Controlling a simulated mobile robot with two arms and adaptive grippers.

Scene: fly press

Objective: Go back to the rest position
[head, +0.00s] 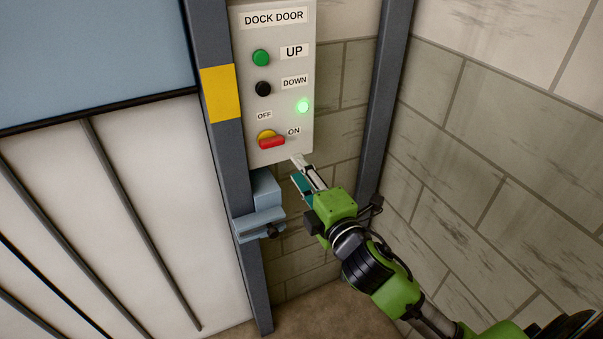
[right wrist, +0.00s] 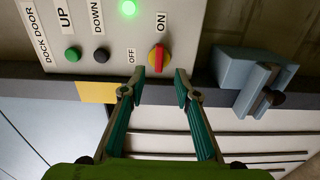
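My right gripper (head: 299,168) is just below the lower edge of the grey dock door control box (head: 283,106), close to the red and yellow rotary switch (head: 271,140). In the right wrist view the gripper's two fingers (right wrist: 160,78) are spread apart with nothing between them. The switch (right wrist: 158,59) shows just beyond the fingertips, and the gripper looks clear of it. Its red handle lies on the yellow dial, between and below the OFF and ON labels. My left gripper is not in view.
A lit green lamp (head: 303,106), a green UP button (head: 261,57) and a black DOWN button (head: 263,88) are on the box. A blue-grey bracket (head: 262,215) juts from the dark post (head: 232,145) left of my gripper. A block wall (head: 480,150) stands right.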

